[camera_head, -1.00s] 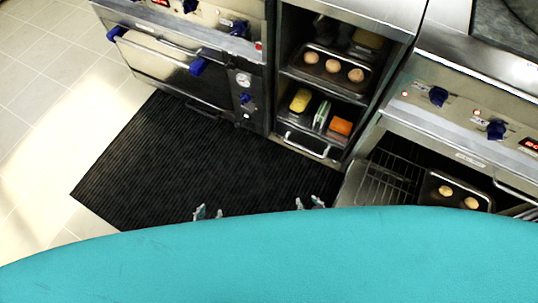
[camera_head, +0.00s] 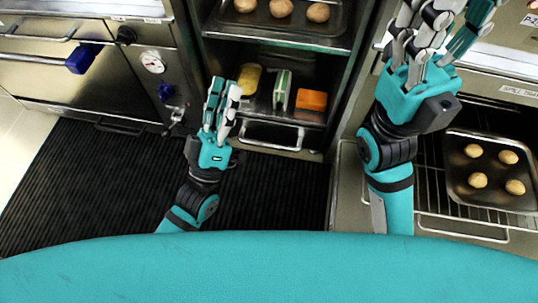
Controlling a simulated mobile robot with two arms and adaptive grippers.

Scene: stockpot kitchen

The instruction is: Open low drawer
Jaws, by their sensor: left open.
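The low drawer (camera_head: 292,151) is at the bottom of the open shelf unit, below a shelf with food. Its bar handle (camera_head: 270,137) runs across the front, and the drawer looks shut. My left gripper (camera_head: 223,95) is open and empty, its fingers pointing up in the picture. It is just left of the handle and appears apart from it; depth is hard to judge. My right gripper (camera_head: 438,25) is raised at the upper right with its fingers spread, holding nothing visible. It is in front of the right-hand cooker.
A yellow item (camera_head: 250,79), a green and white item (camera_head: 282,90) and an orange block (camera_head: 312,99) sit above the drawer. At right, an open oven holds a tray (camera_head: 495,199) of round pieces. A black ribbed mat (camera_head: 90,185) covers the floor at left.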

